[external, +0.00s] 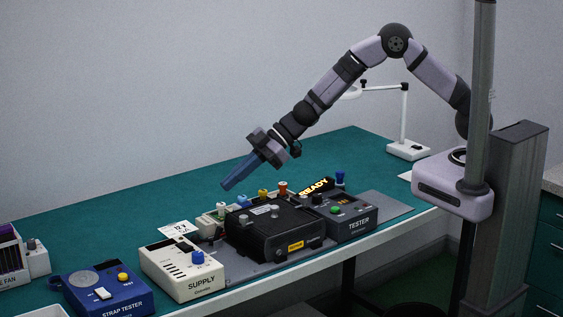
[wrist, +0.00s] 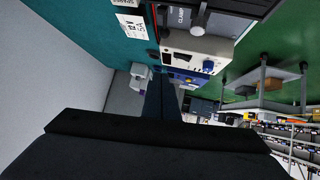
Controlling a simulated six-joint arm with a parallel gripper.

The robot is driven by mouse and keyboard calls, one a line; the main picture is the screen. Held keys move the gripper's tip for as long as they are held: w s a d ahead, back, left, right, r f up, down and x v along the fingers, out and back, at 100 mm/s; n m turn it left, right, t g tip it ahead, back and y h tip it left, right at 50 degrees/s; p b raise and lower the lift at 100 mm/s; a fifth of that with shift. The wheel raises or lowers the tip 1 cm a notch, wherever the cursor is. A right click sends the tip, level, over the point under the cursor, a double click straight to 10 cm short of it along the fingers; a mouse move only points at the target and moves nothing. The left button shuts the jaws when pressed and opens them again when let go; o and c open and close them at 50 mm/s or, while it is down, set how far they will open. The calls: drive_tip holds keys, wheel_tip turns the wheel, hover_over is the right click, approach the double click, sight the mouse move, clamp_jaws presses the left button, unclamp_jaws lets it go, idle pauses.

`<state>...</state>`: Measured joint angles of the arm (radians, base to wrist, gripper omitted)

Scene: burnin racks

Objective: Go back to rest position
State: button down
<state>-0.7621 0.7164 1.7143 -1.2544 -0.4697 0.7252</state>
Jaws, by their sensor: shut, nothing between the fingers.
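My gripper (external: 240,172) has long blue fingers, which are shut with nothing between them. In the external view it hangs in the air above the far side of the green bench (external: 115,219), pointing down and to the left. It is above and behind the black box fixture (external: 266,229) and touches nothing. My arm reaches up and over from its base at the right. In the wrist view the dark fingers (wrist: 160,100) lie close together along the middle of the picture.
A blue strap tester (external: 105,290) is at front left. A white lamp (external: 404,120) stands behind. The bench's back left is clear.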

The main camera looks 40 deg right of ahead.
drive_tip(key=w+d+r+m+t+h, duration=0.1)
drive_tip(key=w+d+m+t+h, duration=0.15)
drive_tip(key=w+d, duration=0.45)
drive_tip(key=w+d+r+m+t+h, duration=0.1)
drive_tip(key=w+d+m+t+h, duration=0.15)
drive_tip(key=d, duration=0.75)
drive_tip(key=d+m+h, duration=0.4)
drive_tip(key=d+m, duration=0.1)
drive_tip(key=d, duration=1.2)
drive_tip(key=s+d+f+m+g+h, duration=0.2)
drive_tip(key=s+d+m+g, duration=0.2)
drive_tip(key=s+d, duration=0.8)
drive_tip(key=s+d+f+m+g, duration=0.1)
drive_tip(key=s+d+m+g, duration=0.1)
drive_tip(key=s, duration=1.1)
drive_tip(key=shift+d+f+m+g+y+b, duration=0.15)
drive_tip(key=shift+d+m+g+y+b, duration=0.25)
drive_tip(key=shift+d+g, duration=0.65)
drive_tip(key=shift+w+d+t, duration=0.1)
drive_tip(key=shift+d+t, duration=0.1)
drive_tip(key=shift+t, duration=0.05)
